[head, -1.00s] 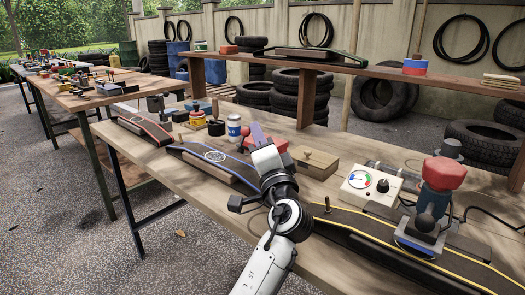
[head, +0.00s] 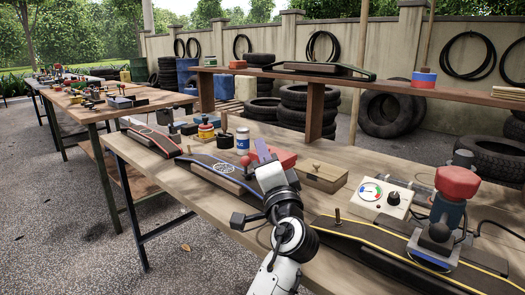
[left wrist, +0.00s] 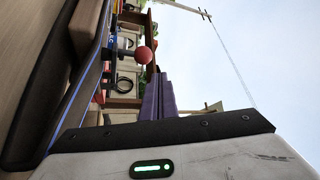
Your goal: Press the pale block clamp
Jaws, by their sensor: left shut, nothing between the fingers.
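A pale tan wooden block (head: 321,179) with a small knob on top lies on the workbench in the head view. It looks like the pale block clamp, though no clamp parts can be made out. My left gripper (head: 263,151) has purple fingers, shut and empty, left of the block and apart from it. It is in front of a red object (head: 283,158), which it partly hides. The fingers also show in the left wrist view (left wrist: 160,98), near a red ball-shaped knob (left wrist: 143,54). My right gripper is in neither view.
A blue-edged strip (head: 222,168) lies left of my arm, a yellow-edged strip (head: 340,232) right. A white gauge box (head: 382,195) and a red-topped device (head: 455,190) stand right. A white jar (head: 242,140) stands behind the blue-edged strip.

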